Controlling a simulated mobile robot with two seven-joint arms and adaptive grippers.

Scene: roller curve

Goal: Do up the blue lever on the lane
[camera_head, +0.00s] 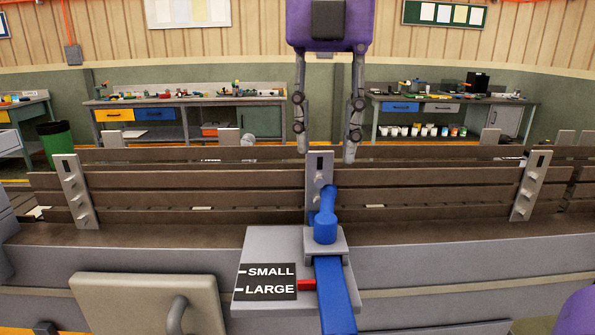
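The blue lever (325,228) sits on a small grey block at the near edge of the lane (180,232), in the middle of the view. Its narrow end points up and away, in front of a grey slotted upright plate (318,172). A blue bar (336,293) runs from the block toward me. My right gripper (326,156) hangs from above with its two fingers spread wide. It is empty, and its fingertips appear above and beyond the lever in the picture, apart from it. My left gripper is not seen.
A SMALL/LARGE label (266,281) lies on the grey plate, with a red pointer (306,285) at LARGE. Slotted plates stand along the brown rails at left (75,190) and right (530,186). A grey panel with a handle (150,302) is at the lower left.

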